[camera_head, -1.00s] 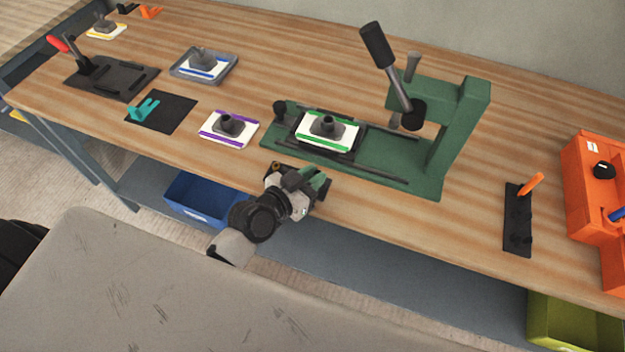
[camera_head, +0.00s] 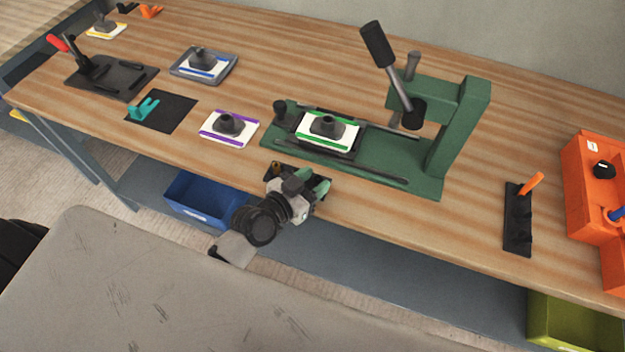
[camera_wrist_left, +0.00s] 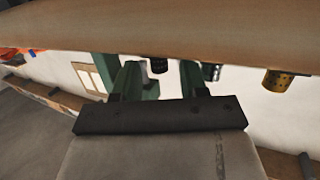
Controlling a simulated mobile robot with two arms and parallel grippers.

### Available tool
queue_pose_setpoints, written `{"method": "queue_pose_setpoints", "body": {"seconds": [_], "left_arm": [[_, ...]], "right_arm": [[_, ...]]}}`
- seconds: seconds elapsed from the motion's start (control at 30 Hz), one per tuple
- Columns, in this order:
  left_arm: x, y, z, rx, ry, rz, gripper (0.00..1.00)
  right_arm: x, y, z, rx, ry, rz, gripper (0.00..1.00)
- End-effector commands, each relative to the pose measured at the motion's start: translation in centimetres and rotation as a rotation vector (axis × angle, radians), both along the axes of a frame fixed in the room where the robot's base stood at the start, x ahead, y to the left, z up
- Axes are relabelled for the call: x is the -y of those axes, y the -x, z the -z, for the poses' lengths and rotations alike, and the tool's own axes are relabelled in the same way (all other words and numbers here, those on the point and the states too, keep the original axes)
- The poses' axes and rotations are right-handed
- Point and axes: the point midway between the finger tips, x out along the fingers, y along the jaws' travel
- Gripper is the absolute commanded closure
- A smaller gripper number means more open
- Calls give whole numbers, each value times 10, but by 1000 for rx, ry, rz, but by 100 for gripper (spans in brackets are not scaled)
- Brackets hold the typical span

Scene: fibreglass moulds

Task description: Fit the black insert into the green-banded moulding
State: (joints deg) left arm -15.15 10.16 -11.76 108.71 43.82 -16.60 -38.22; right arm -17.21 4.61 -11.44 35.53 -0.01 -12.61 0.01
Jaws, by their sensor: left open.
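The green-banded moulding (camera_head: 344,137), white with green edges and a dark raised centre, lies on the bed of a green press (camera_head: 385,165). My left gripper (camera_head: 318,183) is at the table's front edge, just in front of the press. In the left wrist view my left gripper (camera_wrist_left: 158,82) is open, with two green fingers and nothing held. The black insert (camera_wrist_left: 160,65) shows as a small dark cylinder between the fingers in the picture; I cannot tell its distance. In the head view my gripper hides it. My right gripper is not in view.
A brass insert (camera_wrist_left: 278,80) and a grey-black one (camera_wrist_left: 212,72) stand near the black insert. A purple-banded moulding (camera_head: 215,137) lies left of the press. The press lever (camera_head: 390,65) rises above its bed. An orange case (camera_head: 592,190) stands at right.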

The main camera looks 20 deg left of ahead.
Motion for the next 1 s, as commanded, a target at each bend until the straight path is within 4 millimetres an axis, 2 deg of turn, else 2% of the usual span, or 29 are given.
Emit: {"method": "queue_pose_setpoints", "body": {"seconds": [0.13, 0.37, 0.6, 0.8, 1.0], "left_arm": [[-3, 7, 1, 0, -1, -1, 57], [-22, 51, -2, -2, -4, 3, 57], [-39, 87, -13, -2, -2, 0, 57], [-44, 97, -17, 0, 0, 0, 57], [-44, 97, -17, -1, 0, -1, 57]], "right_arm": [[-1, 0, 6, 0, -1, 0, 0], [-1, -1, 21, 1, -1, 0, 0], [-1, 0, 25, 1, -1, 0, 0], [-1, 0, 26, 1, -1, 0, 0], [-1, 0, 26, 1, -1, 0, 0]]}}
